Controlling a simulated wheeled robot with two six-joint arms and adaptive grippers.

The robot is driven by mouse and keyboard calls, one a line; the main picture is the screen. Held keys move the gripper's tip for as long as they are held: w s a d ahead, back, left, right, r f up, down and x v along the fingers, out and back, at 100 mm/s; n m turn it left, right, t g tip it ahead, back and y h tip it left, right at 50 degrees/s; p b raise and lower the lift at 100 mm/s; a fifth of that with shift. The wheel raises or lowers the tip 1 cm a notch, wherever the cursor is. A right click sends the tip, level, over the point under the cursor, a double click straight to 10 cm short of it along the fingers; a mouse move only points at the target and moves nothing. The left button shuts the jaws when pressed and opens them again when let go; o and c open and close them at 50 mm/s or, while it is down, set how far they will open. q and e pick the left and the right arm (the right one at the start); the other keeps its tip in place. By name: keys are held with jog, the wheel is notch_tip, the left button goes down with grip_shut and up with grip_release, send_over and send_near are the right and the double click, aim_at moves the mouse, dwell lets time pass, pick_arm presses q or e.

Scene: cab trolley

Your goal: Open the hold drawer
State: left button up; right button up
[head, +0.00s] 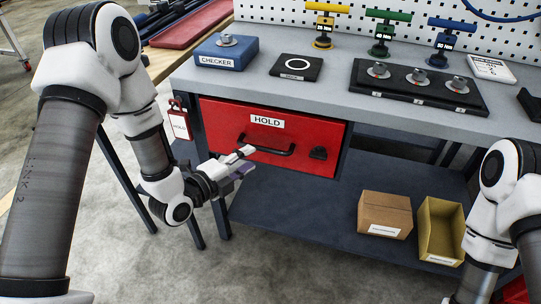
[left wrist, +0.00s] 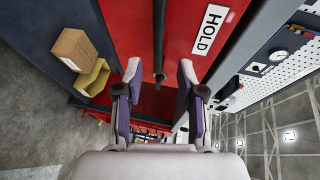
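The hold drawer (head: 222,122) is a red front under the bench top with a white HOLD label (head: 267,121). It looks shut. Its black bar handle (head: 266,148) runs across the middle. My left gripper (head: 243,160) is at the left end of the handle, in front of the drawer. In the left wrist view its two fingers are apart, and the handle (left wrist: 159,45) shows in the gap between them. I cannot tell whether a finger touches it. My right arm shows at the right edge, but its gripper is out of view.
A black latch (head: 318,153) sits on the drawer's right side. A red tag (head: 179,122) hangs left of the drawer. The lower shelf (head: 290,215) holds a cardboard box (head: 385,213) and a yellow bin (head: 440,232).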

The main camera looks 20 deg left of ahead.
aim_at(262, 150)
pick_arm(q)
jog(key=x, duration=0.7)
jog(key=shift+w+f, duration=0.15)
jog(key=shift+w, duration=0.1)
grip_shut()
